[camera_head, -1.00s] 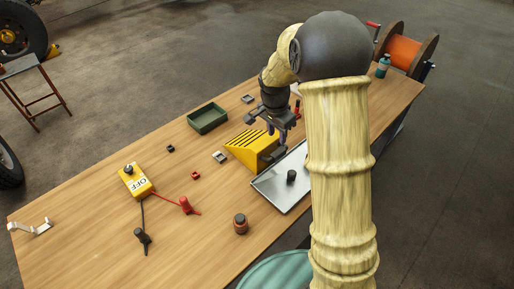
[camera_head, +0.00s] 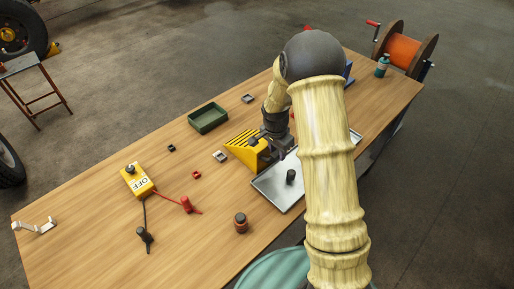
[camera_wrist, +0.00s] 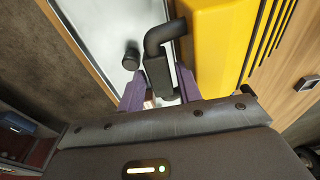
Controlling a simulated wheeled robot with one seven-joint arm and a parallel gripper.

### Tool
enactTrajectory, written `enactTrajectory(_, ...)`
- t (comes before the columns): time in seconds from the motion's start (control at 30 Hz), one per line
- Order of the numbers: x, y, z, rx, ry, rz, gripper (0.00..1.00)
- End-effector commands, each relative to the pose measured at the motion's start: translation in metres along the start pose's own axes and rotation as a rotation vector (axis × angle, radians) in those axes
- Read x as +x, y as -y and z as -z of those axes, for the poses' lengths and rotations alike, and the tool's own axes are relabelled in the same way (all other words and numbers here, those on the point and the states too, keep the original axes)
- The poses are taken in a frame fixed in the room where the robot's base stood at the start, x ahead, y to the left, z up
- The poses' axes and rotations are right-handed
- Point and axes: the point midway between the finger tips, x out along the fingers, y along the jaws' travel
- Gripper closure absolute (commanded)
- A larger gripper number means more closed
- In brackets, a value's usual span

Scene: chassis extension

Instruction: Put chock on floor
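The yellow chock (camera_head: 245,149) sits on the table beside the metal tray, with dark slots on its sloped face. Its black handle (camera_wrist: 162,70) shows in the wrist view, on the side of the yellow body (camera_wrist: 218,45). My gripper (camera_wrist: 160,85) is open, with its purple fingers on either side of the lower part of the handle. The fingers do not look closed on it. In the head view my gripper (camera_head: 275,148) is low over the chock's right end and partly hides it.
The metal tray (camera_head: 268,188) holds a small black cylinder (camera_head: 291,177). A green bin (camera_head: 208,118), a yellow OFF box (camera_head: 137,180) and small parts lie on the wooden table (camera_head: 90,225). Open floor (camera_head: 180,50) lies beyond the table. Another yellow piece (camera_head: 53,48) is by a wheel.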

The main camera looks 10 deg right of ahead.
Motion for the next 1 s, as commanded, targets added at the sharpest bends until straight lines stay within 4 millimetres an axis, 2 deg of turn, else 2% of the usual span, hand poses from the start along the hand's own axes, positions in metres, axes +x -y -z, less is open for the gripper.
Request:
enactTrajectory(0.3,0.043,-0.001,0.0,0.0,0.001,-0.003,0.65)
enactTrajectory(0.4,0.051,-0.001,0.0,0.001,0.001,-0.002,0.65)
enactTrajectory(0.97,0.052,0.0,0.0,0.001,0.0,-0.001,0.65)
enactTrajectory(1.0,0.052,0.0,0.0,0.001,0.0,-0.001,0.73)
